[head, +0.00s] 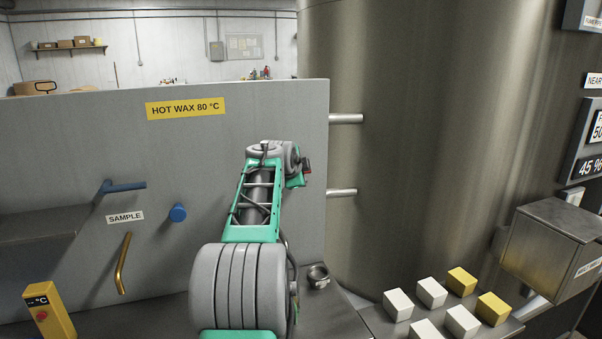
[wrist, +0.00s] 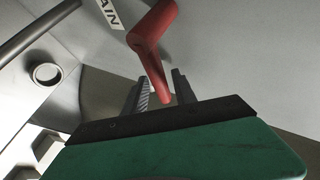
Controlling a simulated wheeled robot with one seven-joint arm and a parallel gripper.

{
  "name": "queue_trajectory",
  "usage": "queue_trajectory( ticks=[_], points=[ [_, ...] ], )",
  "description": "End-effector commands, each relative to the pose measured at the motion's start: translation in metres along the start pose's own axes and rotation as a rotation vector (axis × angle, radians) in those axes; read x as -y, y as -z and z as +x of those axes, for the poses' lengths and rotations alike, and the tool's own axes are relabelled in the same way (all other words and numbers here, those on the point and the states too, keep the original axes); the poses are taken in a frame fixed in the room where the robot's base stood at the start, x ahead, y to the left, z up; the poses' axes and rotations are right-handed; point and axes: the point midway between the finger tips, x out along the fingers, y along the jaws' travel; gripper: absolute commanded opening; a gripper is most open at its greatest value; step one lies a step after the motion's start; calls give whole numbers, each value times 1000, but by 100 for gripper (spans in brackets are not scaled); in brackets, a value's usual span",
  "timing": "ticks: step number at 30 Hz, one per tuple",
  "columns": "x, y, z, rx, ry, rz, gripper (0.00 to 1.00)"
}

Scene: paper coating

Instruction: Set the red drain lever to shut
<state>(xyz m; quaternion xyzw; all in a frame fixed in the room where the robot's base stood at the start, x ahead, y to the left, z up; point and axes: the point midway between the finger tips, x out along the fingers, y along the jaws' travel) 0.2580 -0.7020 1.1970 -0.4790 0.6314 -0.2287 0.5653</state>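The red drain lever (wrist: 153,45) is in the wrist view, at top centre, beside a partly cut-off label (wrist: 109,12) reading "AIN". It hangs from a thick hub, and its thin end slants down and a little right. My gripper (wrist: 159,82) is open, with one finger on each side of the lever's thin end. Gaps show between the lever and both fingers, so it does not look gripped. In the head view my arm hides the lever and my fingers; a small dark reddish patch by the wrist is too small to identify.
A grey panel (head: 60,150) bears a "HOT WAX 80 °C" sign (head: 185,108), a blue handle (head: 125,186), a blue knob (head: 178,213) and a brass sample spout (head: 123,263). A large steel tank (head: 420,150) stands behind. A small metal cup (head: 318,279) and several white and yellow blocks (head: 430,292) are right of my arm.

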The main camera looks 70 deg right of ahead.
Motion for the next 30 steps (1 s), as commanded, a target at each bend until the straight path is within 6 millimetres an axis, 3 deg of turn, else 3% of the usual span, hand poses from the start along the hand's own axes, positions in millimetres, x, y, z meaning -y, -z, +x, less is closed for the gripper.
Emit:
queue_trajectory(
  ticks=[10,21,30],
  points=[
    [1,1,-3,-2,3,0,38],
    [-1,-1,-68,0,3,0,38],
    [0,0,-78,-1,1,0,38]
  ],
)
